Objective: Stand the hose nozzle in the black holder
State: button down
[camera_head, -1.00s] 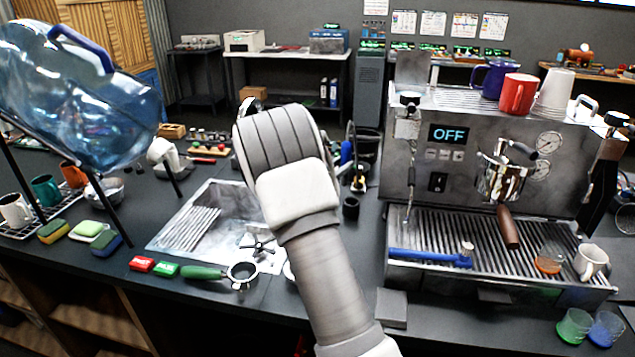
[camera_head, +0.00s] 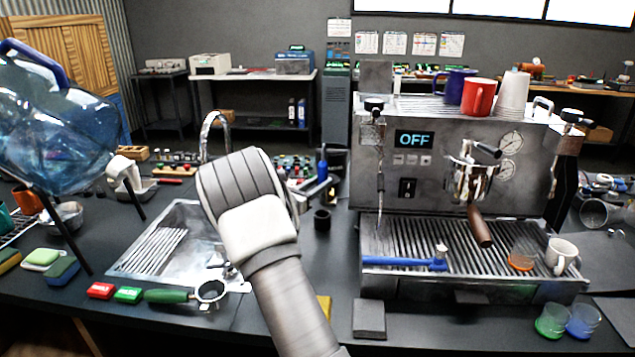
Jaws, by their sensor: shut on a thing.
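A small black open-topped cylinder (camera_head: 322,220), which looks like the black holder, stands on the counter between the sink and the espresso machine. The wrist of my arm is in front of the sink's right side, left of this cylinder. I cannot make out the hose nozzle in this view.
The espresso machine (camera_head: 425,206) reads OFF and fills the right side. A chrome tap (camera_head: 211,125) rises behind the sink (camera_head: 135,262). A portafilter (camera_head: 208,293) lies at the front edge.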

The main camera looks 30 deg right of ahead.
aim_at(321, 204)
jog(key=shift+f+b, duration=2)
jog(key=shift+f, duration=1.05)
jog(key=shift+f+b, duration=0.45)
grip_release()
jog(key=shift+r+p, duration=2.15)
jog(key=shift+r, duration=1.3)
